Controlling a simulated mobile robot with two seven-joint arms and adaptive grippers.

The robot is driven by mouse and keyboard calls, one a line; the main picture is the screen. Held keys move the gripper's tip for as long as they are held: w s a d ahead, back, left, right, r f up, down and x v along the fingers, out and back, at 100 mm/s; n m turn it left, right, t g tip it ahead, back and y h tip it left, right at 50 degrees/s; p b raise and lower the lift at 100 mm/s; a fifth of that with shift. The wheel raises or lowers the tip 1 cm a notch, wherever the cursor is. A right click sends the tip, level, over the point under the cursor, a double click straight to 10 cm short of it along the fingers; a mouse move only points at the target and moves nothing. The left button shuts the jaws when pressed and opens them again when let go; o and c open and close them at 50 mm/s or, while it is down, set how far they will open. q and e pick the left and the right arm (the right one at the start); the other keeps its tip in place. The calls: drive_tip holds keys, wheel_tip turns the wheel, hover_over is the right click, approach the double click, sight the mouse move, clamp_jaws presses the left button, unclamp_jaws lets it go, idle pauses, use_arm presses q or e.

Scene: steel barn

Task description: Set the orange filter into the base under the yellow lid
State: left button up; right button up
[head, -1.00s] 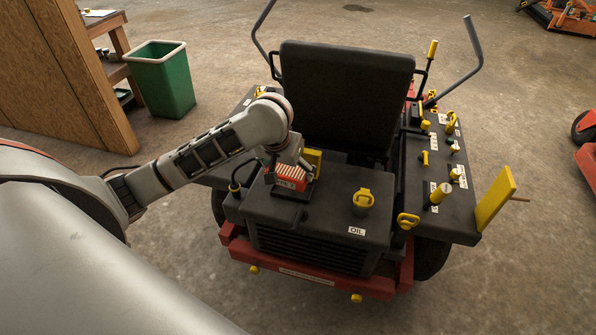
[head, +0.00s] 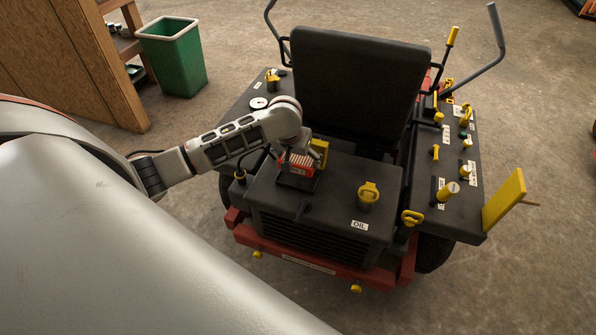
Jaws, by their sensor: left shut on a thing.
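The orange filter (head: 297,165) is a ribbed orange-red block with pale pleats. It sits in or just above the dark base (head: 299,183) on the mower's black engine deck; I cannot tell how deep it is. The yellow lid (head: 320,150) stands upright behind the filter, on its right side. My left gripper (head: 296,158) comes down from above and is shut on the filter; its fingers are small and partly hidden by the wrist. My right gripper is not in the head view.
A yellow-handled oil cap (head: 368,194) stands on the deck to the right. The black seat (head: 349,85) rises close behind. Yellow-tipped levers line the right side panel (head: 461,190). A green bin (head: 174,62) stands on the floor at the back left.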

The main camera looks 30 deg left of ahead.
sight(295, 164)
use_arm(q)
drive_tip(key=shift+f, duration=3.2)
drive_tip(key=shift+f, duration=0.1)
drive_tip(key=o, duration=1.1)
drive_tip(key=v, duration=1.2)
